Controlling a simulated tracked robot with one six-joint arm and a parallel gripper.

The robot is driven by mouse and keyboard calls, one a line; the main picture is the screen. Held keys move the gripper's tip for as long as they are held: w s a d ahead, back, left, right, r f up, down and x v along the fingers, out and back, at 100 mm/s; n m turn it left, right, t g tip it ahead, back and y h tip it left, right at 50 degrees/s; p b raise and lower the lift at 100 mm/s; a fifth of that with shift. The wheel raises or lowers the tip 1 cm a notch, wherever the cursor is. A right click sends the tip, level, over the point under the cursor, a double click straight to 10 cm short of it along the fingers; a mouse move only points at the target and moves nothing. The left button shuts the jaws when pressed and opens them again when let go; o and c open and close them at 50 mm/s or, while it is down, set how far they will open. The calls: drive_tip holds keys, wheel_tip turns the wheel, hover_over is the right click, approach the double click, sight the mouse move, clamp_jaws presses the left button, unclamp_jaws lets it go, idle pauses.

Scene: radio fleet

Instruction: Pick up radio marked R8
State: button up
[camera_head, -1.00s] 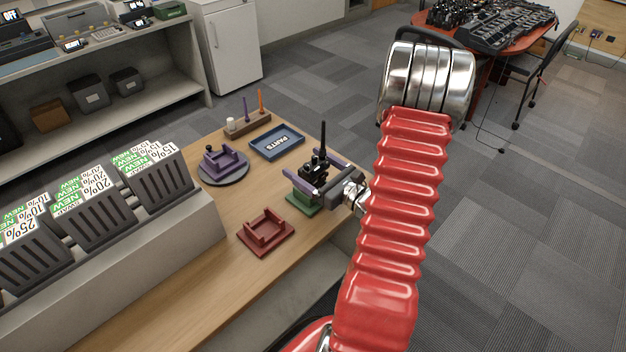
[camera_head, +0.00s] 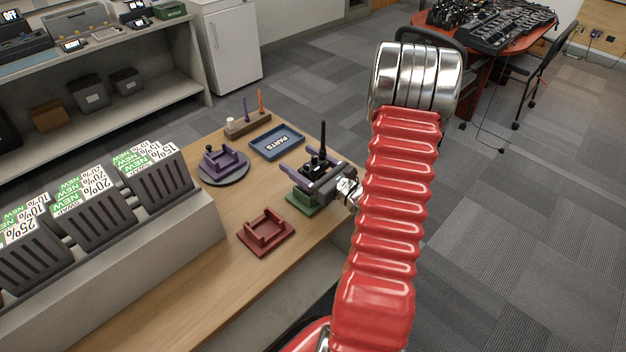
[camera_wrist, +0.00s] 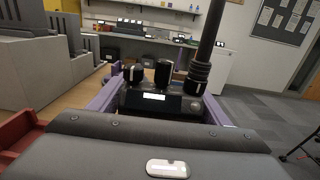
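A black handheld radio (camera_head: 317,165) with a tall antenna stands upright at the green cradle (camera_head: 301,203) on the wooden table. In the wrist view the top of the radio (camera_wrist: 160,101) shows its knobs, the antenna base and a small white label too blurred to read, so I cannot confirm R8. My gripper (camera_head: 304,170) has purple fingers, one on each side of the radio. They look spread, with narrow gaps beside the radio in the wrist view. The radio's lower part is hidden by my gripper.
A red empty cradle (camera_head: 266,236) sits in front. A purple cradle on a round grey base (camera_head: 224,168), a blue PARTS tray (camera_head: 277,147) and a pen holder (camera_head: 247,125) stand behind. Grey bins (camera_head: 158,183) line the left. The table's right edge is close.

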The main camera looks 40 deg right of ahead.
drive_tip(key=c, duration=1.1)
drive_tip(key=shift+o, duration=0.2)
drive_tip(key=shift+r, duration=0.1)
wheel_tip(320, 180, up, 10)
idle(0.7)
